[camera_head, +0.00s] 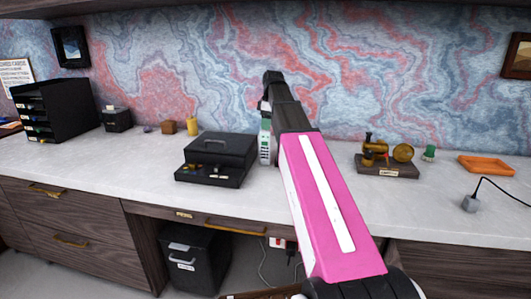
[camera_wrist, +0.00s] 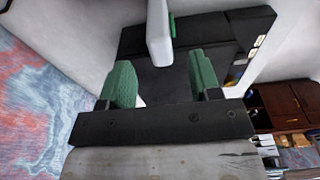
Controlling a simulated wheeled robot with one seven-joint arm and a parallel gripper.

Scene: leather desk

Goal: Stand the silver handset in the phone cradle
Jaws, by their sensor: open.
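My gripper (camera_wrist: 160,72) is open; its two green fingers stand apart in the wrist view. A pale rounded bar (camera_wrist: 159,34), perhaps the silver handset, shows between and beyond the fingers. I cannot tell whether they touch it. In the head view, a slim upright white-and-green thing (camera_head: 265,148) shows beside my dark wrist, right of the black box; it may be the same thing. My arm hides part of this spot. I cannot identify the phone cradle with certainty; a small black unit (camera_head: 117,120) stands at the back left.
The black box (camera_head: 215,150) has an open front drawer; a dark box also fills the middle of the wrist view (camera_wrist: 190,50). A brass model (camera_head: 388,160), an orange tray (camera_head: 486,165) and a corded grey block (camera_head: 470,203) lie right. The left front desktop is clear.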

